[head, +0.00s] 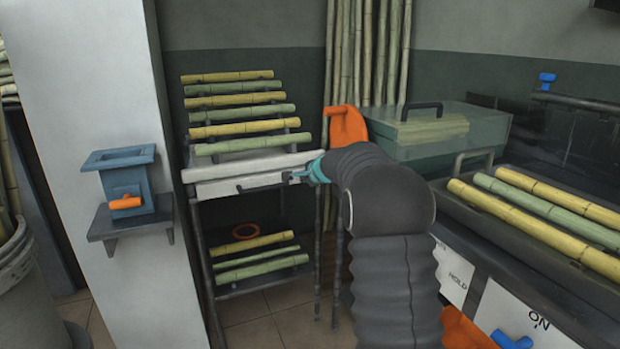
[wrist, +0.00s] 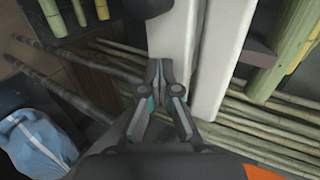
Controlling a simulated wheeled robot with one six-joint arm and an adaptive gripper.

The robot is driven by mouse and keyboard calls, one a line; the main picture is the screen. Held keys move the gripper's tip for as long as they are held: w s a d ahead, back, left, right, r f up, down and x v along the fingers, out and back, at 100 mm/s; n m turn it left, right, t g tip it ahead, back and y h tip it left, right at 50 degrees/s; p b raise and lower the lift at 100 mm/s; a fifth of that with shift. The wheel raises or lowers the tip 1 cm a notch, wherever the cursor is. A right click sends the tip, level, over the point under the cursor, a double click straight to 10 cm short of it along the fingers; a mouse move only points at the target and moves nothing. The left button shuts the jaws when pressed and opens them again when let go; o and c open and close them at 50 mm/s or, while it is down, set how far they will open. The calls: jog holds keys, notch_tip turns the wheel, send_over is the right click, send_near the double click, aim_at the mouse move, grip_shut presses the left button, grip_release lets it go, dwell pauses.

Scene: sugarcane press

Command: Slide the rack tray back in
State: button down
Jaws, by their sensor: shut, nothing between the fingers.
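The rack (head: 207,262) stands against the back wall with cane pieces on its upper and lower levels. The pale rack tray (head: 225,172) sits at mid-height, below the upper canes, with a dark handle (head: 262,186) on its front face. How far it sticks out is hard to judge. My gripper (head: 291,177) is at the right part of the tray's front, its fingers shut and empty. In the wrist view the gripper (wrist: 160,72) is beside the tray's pale bars (wrist: 222,60). I cannot tell whether it touches them. My arm hides part of the area right of the rack.
A blue hopper (head: 122,180) stands on a wall shelf at left. Tall canes (head: 365,45) lean behind the rack. A green box (head: 445,130) and a bench with canes (head: 560,215) are at right. Open floor (head: 255,308) shows under the rack.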

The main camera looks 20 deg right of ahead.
jog(key=shift+w+r, duration=0.1)
jog(key=shift+w, duration=0.6)
